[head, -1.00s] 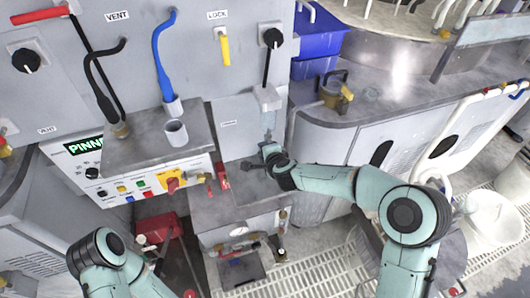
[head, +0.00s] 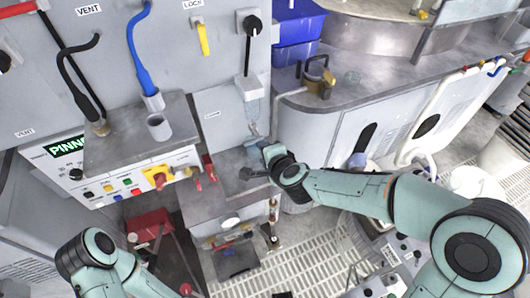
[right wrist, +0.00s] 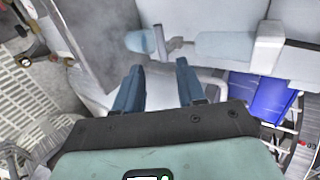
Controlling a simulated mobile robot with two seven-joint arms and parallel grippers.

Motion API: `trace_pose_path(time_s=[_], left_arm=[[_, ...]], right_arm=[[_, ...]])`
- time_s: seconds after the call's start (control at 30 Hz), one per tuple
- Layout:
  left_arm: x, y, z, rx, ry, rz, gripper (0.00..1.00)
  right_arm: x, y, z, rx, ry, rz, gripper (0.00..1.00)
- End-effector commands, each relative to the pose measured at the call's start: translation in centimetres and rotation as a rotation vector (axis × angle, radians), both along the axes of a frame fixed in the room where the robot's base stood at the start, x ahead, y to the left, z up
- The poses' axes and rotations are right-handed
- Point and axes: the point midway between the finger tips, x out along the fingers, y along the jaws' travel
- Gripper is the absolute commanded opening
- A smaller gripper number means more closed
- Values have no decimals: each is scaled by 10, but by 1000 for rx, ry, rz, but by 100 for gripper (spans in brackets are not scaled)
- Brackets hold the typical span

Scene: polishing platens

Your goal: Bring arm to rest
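My right arm (head: 350,195) reaches in from the right of the head view. Its gripper (head: 252,160) is in front of the grey machine panel, over a grey ledge. In the right wrist view the two blue-grey fingers of the right gripper (right wrist: 158,85) stand apart with nothing between them. A pale-blue handle-like part (right wrist: 150,42) lies beyond the fingertips; I cannot tell any contact. My left arm (head: 95,255) shows at the lower left of the head view. Its gripper is out of the picture.
A control box (head: 120,178) with coloured buttons juts out at the left. A grey counter (head: 370,85) with a brass-coloured jug (head: 318,78) and blue bins (head: 298,28) stand right of the panel.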

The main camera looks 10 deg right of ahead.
Motion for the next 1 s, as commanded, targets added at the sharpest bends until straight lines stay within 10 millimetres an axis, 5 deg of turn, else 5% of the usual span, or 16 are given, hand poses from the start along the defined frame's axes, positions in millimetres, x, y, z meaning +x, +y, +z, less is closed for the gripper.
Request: trace_pose_path(time_s=[0.63,0.73,0.83,1.0], left_arm=[[0,0,2,0,0,0,43],[2,0,7,0,-2,0,43],[4,0,15,0,-6,0,43],[10,0,32,0,-12,0,43]], right_arm=[[-2,-2,-9,-15,17,9,40],[-7,-8,-44,-74,75,53,40],[-23,-17,-102,-169,176,142,40],[-87,-29,-211,-322,375,388,40]])
